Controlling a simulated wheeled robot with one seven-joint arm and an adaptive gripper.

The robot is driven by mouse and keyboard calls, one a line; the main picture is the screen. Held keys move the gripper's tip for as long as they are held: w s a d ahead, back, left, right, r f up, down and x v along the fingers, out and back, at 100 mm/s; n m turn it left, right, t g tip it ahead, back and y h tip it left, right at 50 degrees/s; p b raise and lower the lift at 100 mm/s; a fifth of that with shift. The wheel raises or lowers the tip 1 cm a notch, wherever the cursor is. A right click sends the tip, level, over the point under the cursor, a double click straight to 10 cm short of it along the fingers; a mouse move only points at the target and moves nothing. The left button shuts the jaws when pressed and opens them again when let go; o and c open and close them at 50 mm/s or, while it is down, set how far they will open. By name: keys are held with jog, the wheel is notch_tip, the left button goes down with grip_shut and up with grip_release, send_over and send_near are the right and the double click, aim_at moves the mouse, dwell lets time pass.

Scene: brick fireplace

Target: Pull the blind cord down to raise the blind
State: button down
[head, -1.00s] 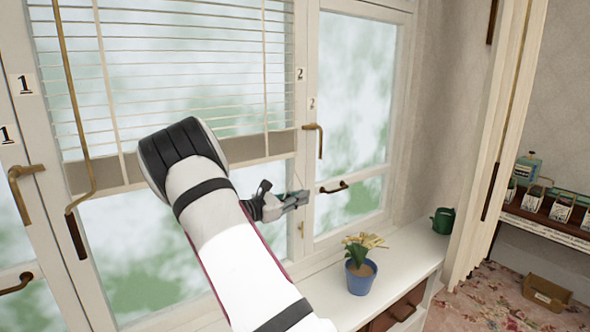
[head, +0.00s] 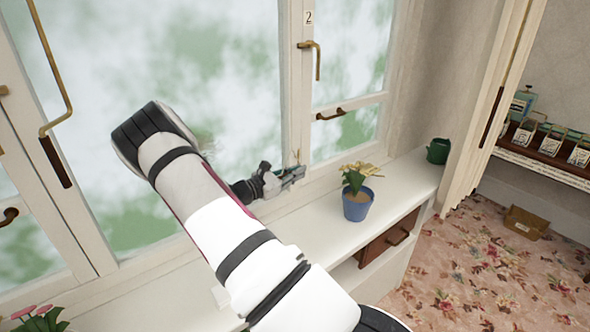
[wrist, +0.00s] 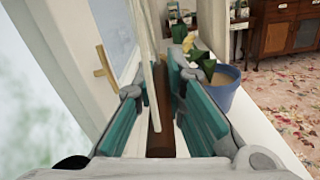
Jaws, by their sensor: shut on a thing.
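My gripper (head: 292,175) is low by the window frame, just above the white sill. In the wrist view, my gripper (wrist: 159,80) has its teal finger pads on either side of a long brown pull (wrist: 157,115), and it is shut on this blind cord pull. A pale cord (wrist: 154,45) runs up from the pull. The blind is not in view; the window pane (head: 215,60) shows bare glass. My arm hides part of the lower window.
A blue flowerpot (head: 357,206) stands on the sill (head: 290,238), right of my gripper. A green watering can (head: 438,151) is further right. Brass window handles (head: 317,62) and a bent brass rod with brown grip (head: 55,162) stick out from the frames.

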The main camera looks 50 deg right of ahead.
jog(key=shift+s+f, duration=0.2)
jog(key=c, duration=1.6)
grip_release()
jog(key=shift+c, duration=0.2)
jog(key=shift+r, duration=0.1)
jog(key=shift+w+a, duration=0.1)
jog(key=shift+a, duration=0.05)
jog(key=v, duration=1.1)
jog(key=shift+a, duration=0.4)
jog(key=shift+w, duration=0.2)
